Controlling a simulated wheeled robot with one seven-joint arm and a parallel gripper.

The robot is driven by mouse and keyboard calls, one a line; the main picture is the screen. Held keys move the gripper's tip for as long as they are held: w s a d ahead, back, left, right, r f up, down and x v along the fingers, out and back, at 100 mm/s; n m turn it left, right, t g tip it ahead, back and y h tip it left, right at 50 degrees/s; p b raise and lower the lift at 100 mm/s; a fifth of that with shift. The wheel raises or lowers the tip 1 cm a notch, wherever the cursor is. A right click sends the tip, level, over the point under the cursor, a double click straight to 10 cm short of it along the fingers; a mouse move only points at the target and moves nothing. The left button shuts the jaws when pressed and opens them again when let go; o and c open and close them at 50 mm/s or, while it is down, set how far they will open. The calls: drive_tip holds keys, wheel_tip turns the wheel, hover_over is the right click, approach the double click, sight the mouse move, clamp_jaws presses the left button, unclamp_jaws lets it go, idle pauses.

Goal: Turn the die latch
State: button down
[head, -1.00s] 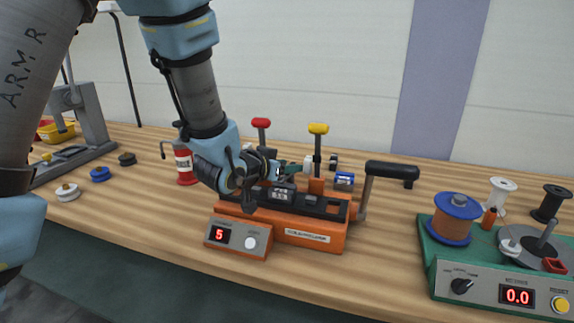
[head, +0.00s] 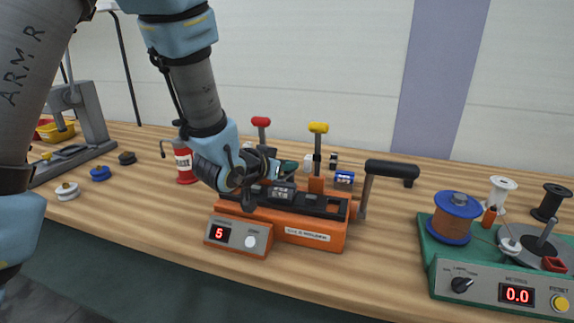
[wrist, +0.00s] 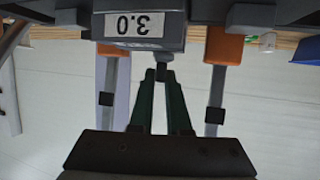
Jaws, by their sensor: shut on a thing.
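The orange cold welder (head: 316,234) stands on the bench with a grey die block marked 3.0 (wrist: 138,24), which also shows in the head view (head: 283,191). In the head view my gripper (head: 288,168) is just behind the die block, and my wrist partly hides the welder's left end. The exact angle of the latch is hard to tell.
A red-handled lever (head: 261,123) and a yellow-handled lever (head: 318,129) rise behind the welder. A black-handled crank arm (head: 390,170) stands at its right. A red bottle (head: 184,162) is close left of my wrist. A green spooling machine (head: 480,270) stands at the right.

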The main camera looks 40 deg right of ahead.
drive_tip(key=shift+w+m+g, duration=0.1)
drive_tip(key=shift+m+g, duration=0.2)
drive_tip(key=shift+w+a+m+g, duration=0.1)
drive_tip(key=shift+w+m+g, duration=0.05)
drive_tip(key=shift+m+g, duration=0.4)
drive_tip(key=m+g, duration=0.1)
drive_tip(key=m+g+p, duration=0.1)
drive_tip(key=shift+w+r+g+p, duration=0.15)
drive_tip(key=shift+g+p, duration=0.15)
drive_tip(key=shift+g, duration=0.05)
drive_tip(key=m+g+p, duration=0.2)
drive_tip(key=g, duration=0.1)
drive_tip(key=shift+w+m+p, duration=0.1)
drive_tip(key=shift+m+p, duration=0.25)
drive_tip(key=shift+p, duration=0.05)
drive_tip(key=shift+m+g+p, duration=0.5)
drive_tip(key=shift+g, duration=0.1)
drive_tip(key=c, duration=0.9)
unclamp_jaws()
